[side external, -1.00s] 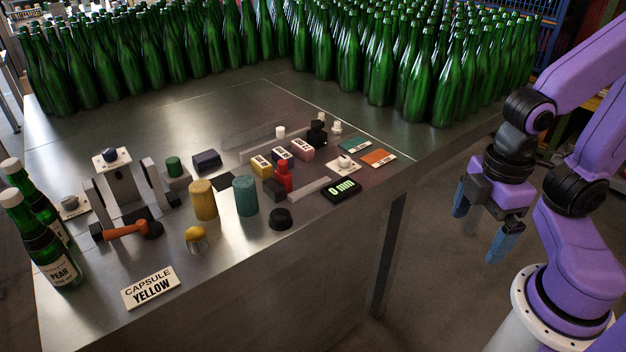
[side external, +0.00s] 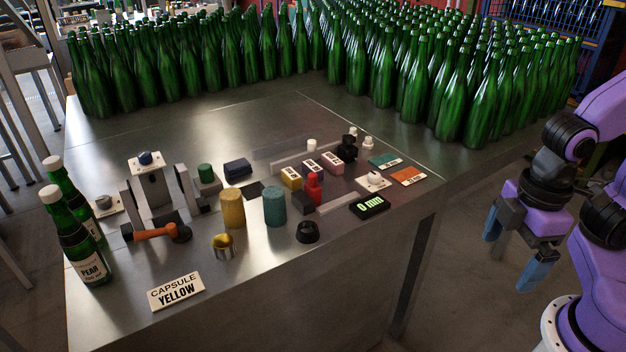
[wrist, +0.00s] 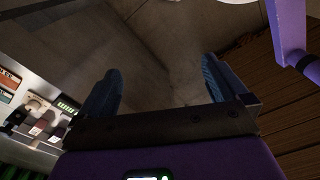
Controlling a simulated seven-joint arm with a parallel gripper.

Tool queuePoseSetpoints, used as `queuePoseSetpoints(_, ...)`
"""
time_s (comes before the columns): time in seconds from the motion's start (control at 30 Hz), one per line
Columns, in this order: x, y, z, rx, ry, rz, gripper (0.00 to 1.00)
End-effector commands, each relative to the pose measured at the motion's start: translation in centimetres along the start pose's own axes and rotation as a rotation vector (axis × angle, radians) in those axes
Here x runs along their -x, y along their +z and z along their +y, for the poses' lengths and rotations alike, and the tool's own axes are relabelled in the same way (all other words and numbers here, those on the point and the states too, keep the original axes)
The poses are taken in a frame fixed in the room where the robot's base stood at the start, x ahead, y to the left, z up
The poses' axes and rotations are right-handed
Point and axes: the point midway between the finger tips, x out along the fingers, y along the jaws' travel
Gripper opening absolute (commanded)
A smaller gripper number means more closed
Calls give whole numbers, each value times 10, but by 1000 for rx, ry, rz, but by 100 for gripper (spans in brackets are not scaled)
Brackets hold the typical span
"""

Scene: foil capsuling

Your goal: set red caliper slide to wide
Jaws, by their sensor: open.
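The red slide (side external: 314,187) stands upright on the table among small blocks, beside a black block (side external: 302,203) and a low pale bar (side external: 337,202). A black display (side external: 370,205) to its right reads "0 mm". In the side view my gripper (side external: 515,248) hangs off the table's right side, blue fingers apart and empty, well away from the red slide. In the wrist view my gripper (wrist: 160,75) is open over bare floor. The display also shows at the left of the wrist view (wrist: 68,107); I cannot make out the red slide there.
Yellow (side external: 232,208) and teal (side external: 274,206) cylinders stand left of the slide. Several small labelled blocks (side external: 312,170) and a white knob (side external: 373,180) are close by. Green bottles (side external: 415,90) crowd the table's back. The table's right edge lies between my gripper and the slide.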

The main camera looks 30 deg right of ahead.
Motion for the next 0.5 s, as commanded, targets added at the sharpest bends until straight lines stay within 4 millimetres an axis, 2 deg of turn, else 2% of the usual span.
queuePoseSetpoints(0.27, 0, 0, 0, 0, 0, 0, 100)
queuePoseSetpoints(0.4, 3, -6, 2, -17, 0, 0, 54)
queuePoseSetpoints(0.43, 4, -11, 4, -28, 0, 0, 50)
queuePoseSetpoints(0.5, 11, -26, 10, -66, 1, 0, 50)
